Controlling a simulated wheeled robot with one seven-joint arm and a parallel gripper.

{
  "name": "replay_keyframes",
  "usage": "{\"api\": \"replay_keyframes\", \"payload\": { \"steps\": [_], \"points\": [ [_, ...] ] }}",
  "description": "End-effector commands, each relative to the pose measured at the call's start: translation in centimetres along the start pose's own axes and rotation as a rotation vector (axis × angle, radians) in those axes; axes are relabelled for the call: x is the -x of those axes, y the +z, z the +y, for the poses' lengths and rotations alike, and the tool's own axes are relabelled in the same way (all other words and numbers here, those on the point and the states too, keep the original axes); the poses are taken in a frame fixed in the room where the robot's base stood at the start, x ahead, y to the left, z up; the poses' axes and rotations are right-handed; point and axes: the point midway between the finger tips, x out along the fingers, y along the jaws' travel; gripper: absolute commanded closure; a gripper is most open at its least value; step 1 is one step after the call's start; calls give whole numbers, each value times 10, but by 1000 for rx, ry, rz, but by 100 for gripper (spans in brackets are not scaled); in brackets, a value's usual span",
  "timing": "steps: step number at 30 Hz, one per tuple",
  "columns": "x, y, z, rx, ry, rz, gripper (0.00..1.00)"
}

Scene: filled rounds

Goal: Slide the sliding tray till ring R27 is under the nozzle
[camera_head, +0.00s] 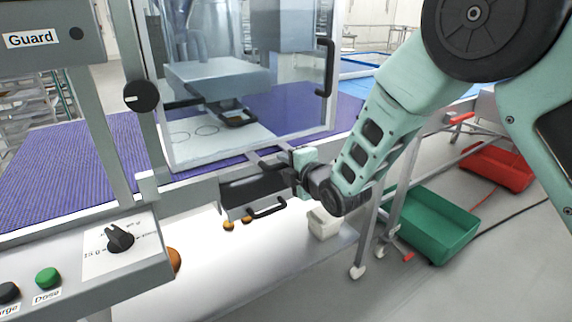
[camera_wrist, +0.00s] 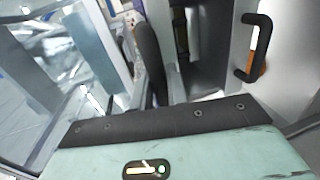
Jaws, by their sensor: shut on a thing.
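The sliding tray (camera_head: 240,137) is a pale plate behind the clear guard, with a few dark ring outlines on its left part. No ring label is readable, so I cannot tell which is R27. The nozzle seems to be in the dark fitting (camera_head: 236,117) under the grey head, over the tray right of the visible rings; its tip is not clear. My gripper (camera_head: 287,166) is at the tray's front right, outside the guard, shut on what looks like the tray's front handle.
A dark drawer-like box (camera_head: 255,188) with a black handle (camera_head: 267,208) sits just below my gripper. The clear guard (camera_head: 305,105) stands close behind it. A dial panel (camera_head: 120,240) is at lower left. Green (camera_head: 430,225) and red (camera_head: 495,168) bins stand at right.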

Motion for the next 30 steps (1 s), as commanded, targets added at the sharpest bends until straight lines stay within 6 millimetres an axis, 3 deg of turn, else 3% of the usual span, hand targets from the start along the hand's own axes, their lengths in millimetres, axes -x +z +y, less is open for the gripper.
{"api": "replay_keyframes", "payload": {
  "steps": [6, 13, 14, 15, 16, 25, 30],
  "points": [
    [0, -22, -2, 1, 0, 5, 100],
    [0, -23, -1, 0, -2, 7, 100],
    [0, -23, -1, 0, -2, 8, 78],
    [0, -23, -1, 0, -2, 7, 67],
    [0, -23, -1, 0, -2, 7, 64],
    [2, -20, 0, 0, -1, 3, 64],
    [19, -20, -1, 0, -1, 2, 64]
  ]
}}
